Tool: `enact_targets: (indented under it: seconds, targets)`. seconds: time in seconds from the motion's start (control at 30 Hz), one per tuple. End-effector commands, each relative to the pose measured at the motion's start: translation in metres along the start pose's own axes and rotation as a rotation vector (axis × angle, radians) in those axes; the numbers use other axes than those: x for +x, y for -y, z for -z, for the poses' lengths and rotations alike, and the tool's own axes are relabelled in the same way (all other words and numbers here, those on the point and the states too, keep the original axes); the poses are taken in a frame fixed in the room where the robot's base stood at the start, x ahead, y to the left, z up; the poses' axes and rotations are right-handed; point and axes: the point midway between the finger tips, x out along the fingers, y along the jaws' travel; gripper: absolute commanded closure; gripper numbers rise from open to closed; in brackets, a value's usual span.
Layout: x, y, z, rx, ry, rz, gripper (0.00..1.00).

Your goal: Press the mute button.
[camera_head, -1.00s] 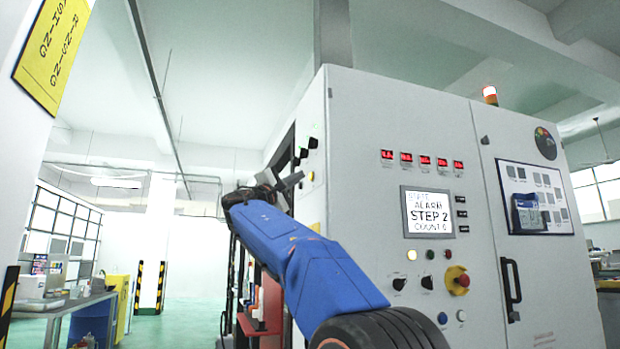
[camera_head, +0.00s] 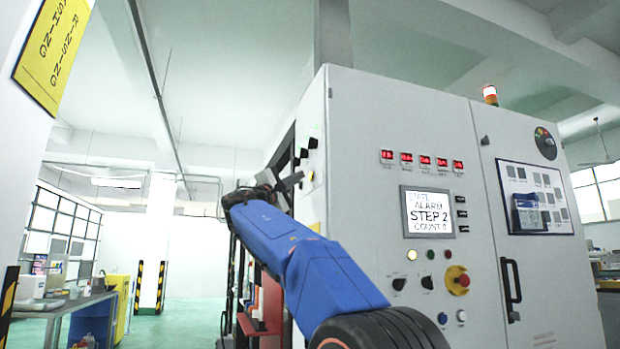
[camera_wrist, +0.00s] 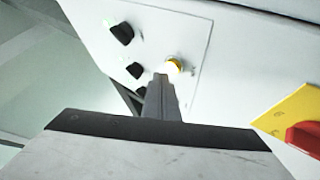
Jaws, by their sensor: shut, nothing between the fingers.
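My gripper (camera_wrist: 161,82) is shut and empty, its fingertips pointing at a small panel on the cabinet's narrow side. A yellow round button (camera_wrist: 176,66) sits on that panel, just beyond and right of the fingertips. I cannot tell whether the tips touch it. No label is readable, so I cannot confirm that it is the mute button. In the head view my gripper (camera_head: 291,181) is at the cabinet's left side, close to the yellow button (camera_head: 311,176). The screen (camera_head: 430,213) on the cabinet front reads ALARM, STEP 2, COUNT 0.
Two black knobs (camera_wrist: 122,34) (camera_wrist: 134,70) are left of the yellow button. A red knob on a yellow plate (camera_wrist: 285,118) is at the right. The grey cabinet (camera_head: 400,120) fills the right side. A red-lit beacon (camera_head: 490,92) stands on top.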

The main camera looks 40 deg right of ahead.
Motion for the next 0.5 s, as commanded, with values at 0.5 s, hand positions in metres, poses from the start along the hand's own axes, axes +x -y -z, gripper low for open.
enact_targets:
  seconds: [0.5]
  targets:
    - [0.0060,0.0041,-0.0045,0.000,0.000,0.000,1.00]
